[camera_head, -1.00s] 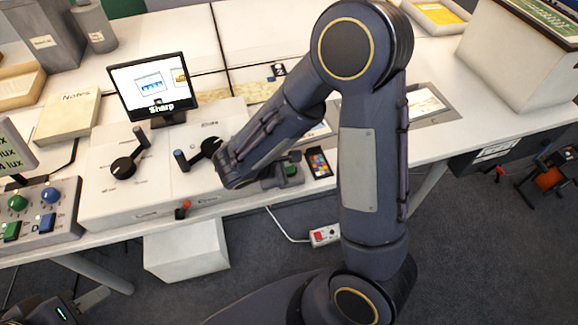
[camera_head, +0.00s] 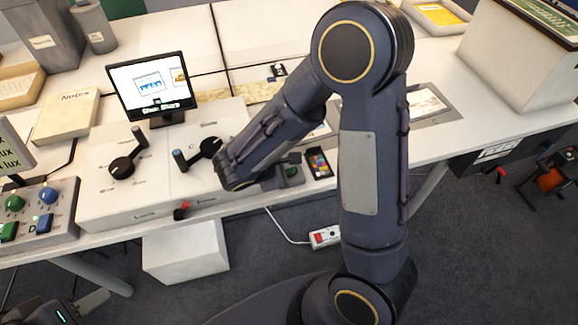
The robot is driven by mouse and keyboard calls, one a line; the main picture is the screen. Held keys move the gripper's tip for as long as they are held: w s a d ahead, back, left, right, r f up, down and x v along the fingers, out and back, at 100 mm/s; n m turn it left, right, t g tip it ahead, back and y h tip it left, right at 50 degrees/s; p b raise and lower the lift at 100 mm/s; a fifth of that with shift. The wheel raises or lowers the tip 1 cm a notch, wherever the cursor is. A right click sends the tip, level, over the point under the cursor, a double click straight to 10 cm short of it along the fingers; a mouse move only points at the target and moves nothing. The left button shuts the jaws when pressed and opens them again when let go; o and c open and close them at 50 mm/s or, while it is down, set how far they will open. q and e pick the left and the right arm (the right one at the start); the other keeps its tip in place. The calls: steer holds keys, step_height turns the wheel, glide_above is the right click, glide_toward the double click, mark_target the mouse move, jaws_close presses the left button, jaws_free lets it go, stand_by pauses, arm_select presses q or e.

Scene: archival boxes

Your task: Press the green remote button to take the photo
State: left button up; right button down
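My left gripper (camera_head: 92,302) is at the bottom left corner, low and away from the table, partly cut off. The monitor (camera_head: 150,84) shows small pictures and a caption.
At the left is a grey box with green and blue buttons (camera_head: 43,221). A notes book (camera_head: 66,118) lies behind it. A power strip (camera_head: 325,237) lies on the floor.

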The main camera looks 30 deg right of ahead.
steer(key=shift+f, duration=0.15)
steer(key=shift+r, duration=0.2)
steer(key=shift+r+p, duration=0.55)
steer(key=shift+r, duration=0.2)
step_height(320, 180, up, 5)
steer(key=p, duration=0.3)
steer(key=shift+p, duration=0.3)
stand_by(0.7)
